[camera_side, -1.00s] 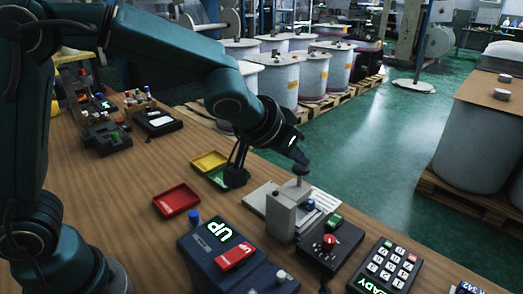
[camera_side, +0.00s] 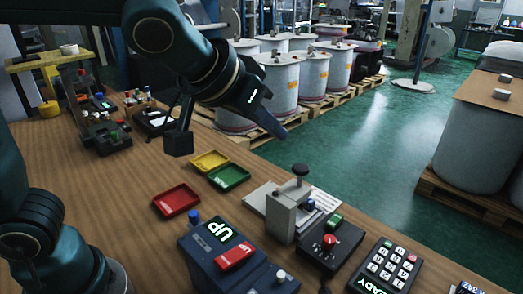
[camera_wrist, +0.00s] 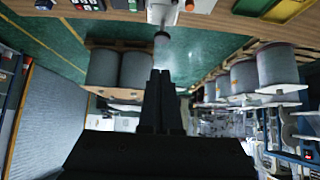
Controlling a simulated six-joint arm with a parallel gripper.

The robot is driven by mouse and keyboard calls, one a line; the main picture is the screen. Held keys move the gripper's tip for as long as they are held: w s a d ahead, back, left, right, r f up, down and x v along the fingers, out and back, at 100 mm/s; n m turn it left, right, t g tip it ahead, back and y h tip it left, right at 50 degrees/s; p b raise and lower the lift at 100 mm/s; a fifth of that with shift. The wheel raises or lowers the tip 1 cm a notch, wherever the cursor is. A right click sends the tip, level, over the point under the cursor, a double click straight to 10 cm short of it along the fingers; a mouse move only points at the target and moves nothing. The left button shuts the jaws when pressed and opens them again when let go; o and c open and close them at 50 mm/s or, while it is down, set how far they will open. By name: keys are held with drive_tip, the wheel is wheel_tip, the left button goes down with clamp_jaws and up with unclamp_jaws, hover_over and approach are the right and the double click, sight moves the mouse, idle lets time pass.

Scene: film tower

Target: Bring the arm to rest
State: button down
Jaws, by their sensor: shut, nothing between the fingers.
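My gripper (camera_side: 277,131) is in the air above the wooden table (camera_side: 150,227), up and left of the grey press-like device (camera_side: 289,212) with a dark round knob. It touches nothing. In the wrist view my gripper's dark fingers (camera_wrist: 160,75) are together with nothing between them. The wrist view looks out past the table edge towards the floor and the drums.
On the table are red (camera_side: 177,200), yellow (camera_side: 210,161) and green (camera_side: 229,177) trays, a blue device with an "UP" display (camera_side: 217,231), a red-knob box (camera_side: 330,243) and a keypad (camera_side: 389,267). White drums (camera_side: 279,80) stand behind on pallets.

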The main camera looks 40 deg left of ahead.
drive_tip(key=s+a+n+y, duration=0.1)
drive_tip(key=s+a+n, duration=0.1)
drive_tip(key=s+a, duration=0.4)
drive_tip(key=s+a+f+m+g+h, duration=0.1)
drive_tip(key=s+f+m+g, duration=0.1)
drive_tip(key=s+f, duration=0.5)
drive_tip(key=s+g, duration=0.1)
drive_tip(key=s, duration=0.1)
drive_tip(key=shift+s+f, duration=0.3)
